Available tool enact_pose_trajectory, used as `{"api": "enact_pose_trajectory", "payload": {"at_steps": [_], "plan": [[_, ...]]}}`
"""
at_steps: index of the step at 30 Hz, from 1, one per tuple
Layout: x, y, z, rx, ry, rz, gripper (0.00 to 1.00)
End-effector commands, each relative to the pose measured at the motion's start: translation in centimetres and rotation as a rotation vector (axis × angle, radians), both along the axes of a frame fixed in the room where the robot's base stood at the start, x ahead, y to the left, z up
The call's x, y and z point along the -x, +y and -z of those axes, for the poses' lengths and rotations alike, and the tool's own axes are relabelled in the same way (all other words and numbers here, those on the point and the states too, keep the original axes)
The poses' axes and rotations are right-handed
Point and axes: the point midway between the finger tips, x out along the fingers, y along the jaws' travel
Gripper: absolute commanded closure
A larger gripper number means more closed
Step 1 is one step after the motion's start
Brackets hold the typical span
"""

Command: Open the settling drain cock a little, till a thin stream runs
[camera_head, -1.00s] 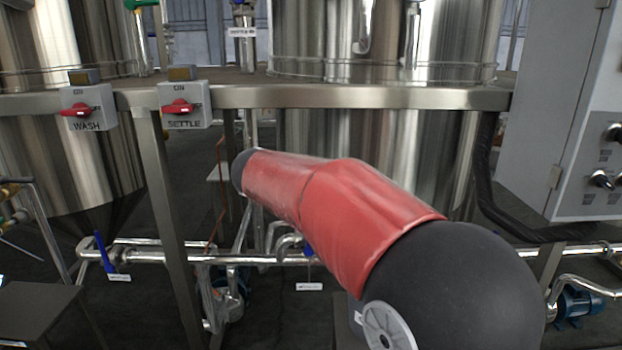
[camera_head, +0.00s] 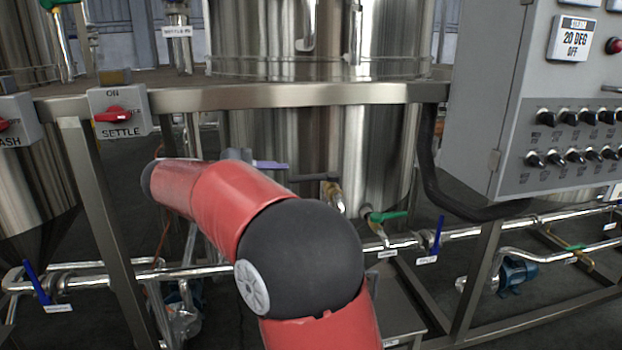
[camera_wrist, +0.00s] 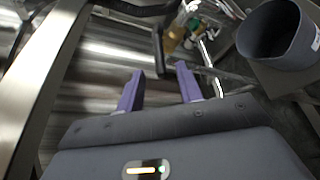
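A brass cock (camera_head: 335,197) with a dark lever (camera_head: 318,177) sticks out low on the middle steel tank (camera_head: 290,135). I take it for the settling drain cock, but see no label on it. In the wrist view the dark lever (camera_wrist: 158,52) lies just beyond the fingertips, with brass parts (camera_wrist: 174,38) behind it. My gripper (camera_wrist: 160,68) is open and empty, its two purple fingers apart. In the head view my gripper (camera_head: 268,164) is mostly hidden by my red arm, left of the cock. I see no stream.
A dark bucket (camera_wrist: 272,62) stands on a stand at the right in the wrist view. A green-handled valve (camera_head: 385,216) and a blue-handled valve (camera_head: 437,236) sit on pipes right of the cock. A steel frame rail (camera_head: 260,97) runs above; a grey control cabinet (camera_head: 500,110) hangs right.

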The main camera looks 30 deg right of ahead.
Motion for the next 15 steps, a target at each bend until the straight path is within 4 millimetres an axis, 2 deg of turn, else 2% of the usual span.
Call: {"api": "enact_pose_trajectory", "payload": {"at_steps": [5, 15], "plan": [[0.0, -1.4, 0.3, 0.0, -0.001, 0.002, 0.64], [-0.2, -6.5, 1.4, -0.001, 0.001, 0.003, 0.64]]}}
